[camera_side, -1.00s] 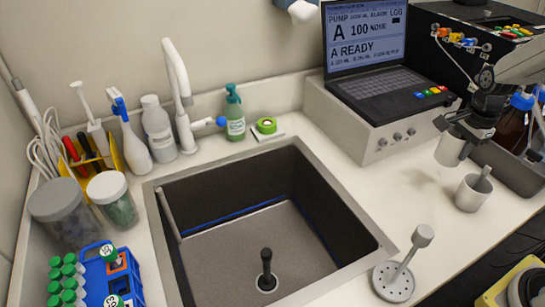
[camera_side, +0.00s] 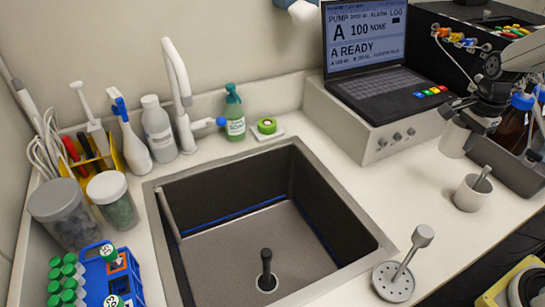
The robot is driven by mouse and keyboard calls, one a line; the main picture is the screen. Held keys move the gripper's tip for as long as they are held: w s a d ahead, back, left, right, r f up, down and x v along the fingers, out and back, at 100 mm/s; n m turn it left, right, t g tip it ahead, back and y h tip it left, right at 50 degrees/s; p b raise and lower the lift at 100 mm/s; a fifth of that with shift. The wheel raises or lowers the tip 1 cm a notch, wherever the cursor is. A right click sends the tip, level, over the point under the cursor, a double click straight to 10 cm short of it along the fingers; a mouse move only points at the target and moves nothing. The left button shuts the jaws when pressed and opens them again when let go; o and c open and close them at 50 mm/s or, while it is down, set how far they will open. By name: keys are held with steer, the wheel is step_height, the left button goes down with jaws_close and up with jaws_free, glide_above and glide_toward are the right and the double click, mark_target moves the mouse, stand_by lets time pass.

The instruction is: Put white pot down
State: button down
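My gripper (camera_side: 466,114) is at the right, over the counter and in front of the black pump unit. It is shut on a white pot (camera_side: 455,140), which looks slightly tilted. The pot appears to be above the counter, though the exact gap beneath it is hard to judge. The gripper fingers hide part of the pot's upper right side.
A white mortar with a pestle (camera_side: 469,195) stands just below the pot in the picture. A grey tray with bottles (camera_side: 512,171) is to the right. The laptop stand (camera_side: 365,128) is to the left. Bare counter (camera_side: 410,190) lies left of the mortar, beside the sink (camera_side: 376,238).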

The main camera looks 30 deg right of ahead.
step_height(320, 180, up, 3)
steer(key=shift+f, duration=0.15)
steer(key=w+a+n, duration=0.3)
steer(key=a+n, duration=0.3)
steer(key=a, duration=0.4)
steer(key=w+a+n, duration=0.3)
steer(key=a+n, duration=0.3)
steer(key=a, duration=0.4)
steer(key=w+a+n, duration=0.3)
steer(key=a+n, duration=0.3)
steer(key=a, duration=0.5)
step_height(320, 180, down, 31)
steer(key=shift+d, duration=0.4)
steer(key=shift+s, duration=0.1)
steer(key=shift+f, duration=2.9)
steer(key=shift+f, duration=0.15)
steer(key=shift+f, duration=1.9)
